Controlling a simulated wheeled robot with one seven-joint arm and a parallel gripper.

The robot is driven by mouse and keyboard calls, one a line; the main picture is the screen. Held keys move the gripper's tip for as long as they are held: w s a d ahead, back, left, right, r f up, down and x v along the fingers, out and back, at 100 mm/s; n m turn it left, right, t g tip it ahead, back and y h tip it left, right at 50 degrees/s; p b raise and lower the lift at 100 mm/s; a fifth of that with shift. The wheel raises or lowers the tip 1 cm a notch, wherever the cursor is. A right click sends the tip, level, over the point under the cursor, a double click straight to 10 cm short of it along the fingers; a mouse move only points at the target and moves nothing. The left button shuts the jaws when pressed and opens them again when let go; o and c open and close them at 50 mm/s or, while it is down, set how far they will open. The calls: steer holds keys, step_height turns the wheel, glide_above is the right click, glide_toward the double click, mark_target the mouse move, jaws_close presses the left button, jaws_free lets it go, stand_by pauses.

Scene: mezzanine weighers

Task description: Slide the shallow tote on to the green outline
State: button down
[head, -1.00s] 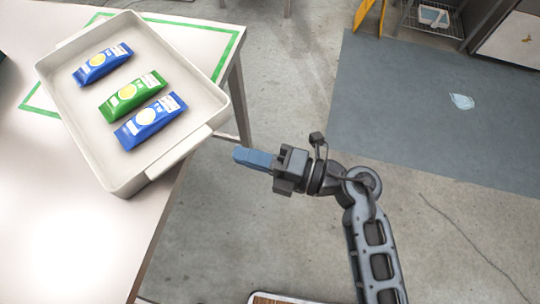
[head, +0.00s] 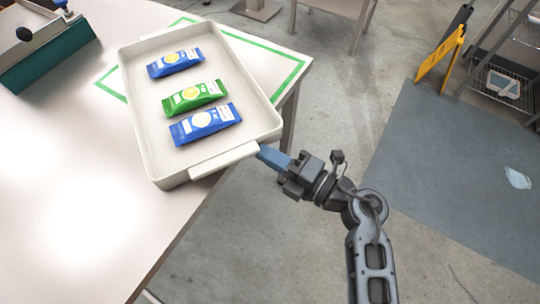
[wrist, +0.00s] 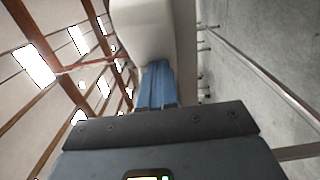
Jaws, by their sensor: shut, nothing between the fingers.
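The shallow tote (head: 156,150) is a pale grey-white tray on the table, holding two blue packets (head: 206,123) and one green packet (head: 195,97). It lies askew over the green outline (head: 291,82), covering part of it; the outline shows beyond its left, far and right sides. The tote's near end overlaps bare table outside the outline.
The white table (head: 60,150) has a right edge beside my arm. A dark green device with a black knob (head: 48,55) stands at the back left. A yellow floor sign (head: 440,58) and wire rack (head: 500,85) stand beyond a blue-grey floor mat (head: 440,150). The near-left tabletop is clear.

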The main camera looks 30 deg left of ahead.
mark_target(261, 123)
steer(key=w+a, duration=0.2)
steer(key=w+a+b, duration=0.1)
steer(key=w+a, duration=0.1)
steer(key=w, duration=0.1)
steer(key=w+a+b, duration=0.1)
steer(key=w+a, duration=0.1)
steer(key=shift+w, duration=0.4)
steer(key=shift+s, duration=0.1)
